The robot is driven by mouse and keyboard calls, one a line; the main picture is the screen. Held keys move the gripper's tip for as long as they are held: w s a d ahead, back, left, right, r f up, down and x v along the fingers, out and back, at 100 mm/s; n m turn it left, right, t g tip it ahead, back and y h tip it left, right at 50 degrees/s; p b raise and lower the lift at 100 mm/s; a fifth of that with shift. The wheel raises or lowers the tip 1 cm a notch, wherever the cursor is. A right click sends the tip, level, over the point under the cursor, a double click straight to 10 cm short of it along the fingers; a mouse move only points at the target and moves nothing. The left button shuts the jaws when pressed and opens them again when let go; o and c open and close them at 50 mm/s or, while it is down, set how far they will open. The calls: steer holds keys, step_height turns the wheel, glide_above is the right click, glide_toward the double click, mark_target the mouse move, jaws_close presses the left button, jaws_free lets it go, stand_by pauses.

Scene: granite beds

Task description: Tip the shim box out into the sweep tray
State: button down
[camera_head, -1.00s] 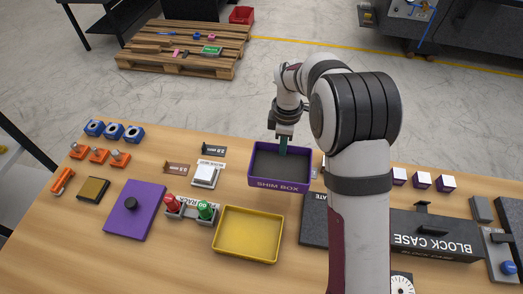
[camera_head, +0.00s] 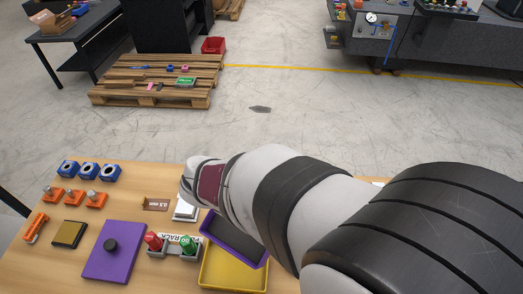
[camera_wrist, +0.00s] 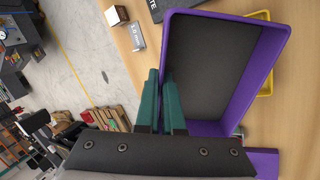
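The shim box (camera_head: 232,240) is purple with a dark inside. In the head view it is tilted and overlaps the yellow sweep tray's (camera_head: 232,277) upper edge; my arm hides part of it. The wrist view shows the box (camera_wrist: 222,70) large, with no loose pieces visible inside. My gripper (camera_wrist: 162,75) has its two teal fingers close together on the box's near side wall. In the head view the fingers are hidden behind my arm. A yellow edge of the tray (camera_wrist: 268,82) shows behind the box in the wrist view.
A purple lid-like plate with a black knob (camera_head: 115,252) lies left of the tray. A rack with red and green pieces (camera_head: 175,248) stands between them. Blue blocks (camera_head: 88,171) and orange clamps (camera_head: 75,196) are farther left. A white block (camera_head: 185,210) sits behind the box.

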steer(key=s+t+h, duration=0.1)
steer(key=t, duration=0.1)
steer(key=a+r+t+h, duration=0.1)
steer(key=s+r+t+h, duration=0.1)
steer(key=t, duration=0.1)
steer(key=shift+s+a+t, duration=0.3)
steer(key=shift+s, duration=0.05)
steer(key=s+a+t+h, duration=0.1)
steer(key=s+t, duration=0.1)
steer(key=s+a+t+h, duration=0.1)
steer(key=t, duration=0.2)
steer(key=s+a+t+h, duration=0.1)
steer(key=s+t+h, duration=0.1)
steer(key=t, duration=0.1)
steer(key=shift+s+f, duration=0.2)
steer(key=shift+s, duration=0.1)
steer(key=shift+s+a+t+h, duration=0.25)
steer(key=shift+s+t+h, duration=0.35)
steer(key=shift+t, duration=0.2)
